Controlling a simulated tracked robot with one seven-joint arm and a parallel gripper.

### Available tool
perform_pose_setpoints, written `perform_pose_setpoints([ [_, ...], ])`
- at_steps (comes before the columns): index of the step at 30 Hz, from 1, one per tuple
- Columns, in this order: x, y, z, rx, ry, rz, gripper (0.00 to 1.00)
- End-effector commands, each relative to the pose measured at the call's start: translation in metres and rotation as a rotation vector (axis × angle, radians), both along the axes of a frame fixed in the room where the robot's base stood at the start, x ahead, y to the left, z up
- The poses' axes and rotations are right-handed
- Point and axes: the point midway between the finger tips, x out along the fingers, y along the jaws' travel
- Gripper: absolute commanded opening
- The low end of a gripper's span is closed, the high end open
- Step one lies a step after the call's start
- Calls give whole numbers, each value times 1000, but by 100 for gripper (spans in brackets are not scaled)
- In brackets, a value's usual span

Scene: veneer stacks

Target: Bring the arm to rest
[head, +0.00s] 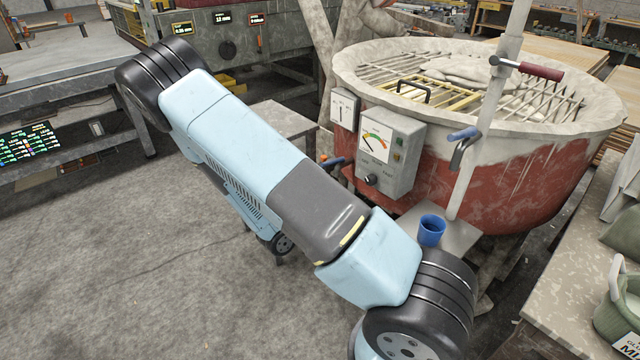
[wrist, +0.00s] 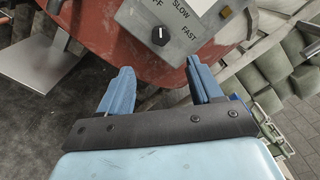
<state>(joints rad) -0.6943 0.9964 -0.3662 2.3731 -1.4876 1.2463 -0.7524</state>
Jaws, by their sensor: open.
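My gripper (wrist: 160,92) shows in the wrist view, with its two blue fingers apart and nothing between them. Beyond its fingers are the lower side of a red vat and a grey control box (wrist: 180,22) with a dark knob and the words SLOW and FAST. In the head view my light blue and grey arm stretches diagonally across the middle. The gripper itself cannot be made out in the head view.
The large red vat (head: 530,185) with a grate on top stands at right, its control box (head: 390,155) facing the arm. A blue cup (head: 431,230) stands on a small plate below it. Floor at left is clear.

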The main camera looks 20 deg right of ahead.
Motion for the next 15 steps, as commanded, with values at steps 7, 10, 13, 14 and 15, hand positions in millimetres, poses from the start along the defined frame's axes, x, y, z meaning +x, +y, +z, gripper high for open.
perform_pose_setpoints([
  [7,-1,-1,6,23,-28,-24,65],
  [10,-5,-4,17,72,-85,-76,65],
  [13,-12,-7,32,142,-170,-154,65],
  [14,-15,-8,37,164,-198,-179,65],
  [15,-18,-10,44,193,-234,-213,65],
])
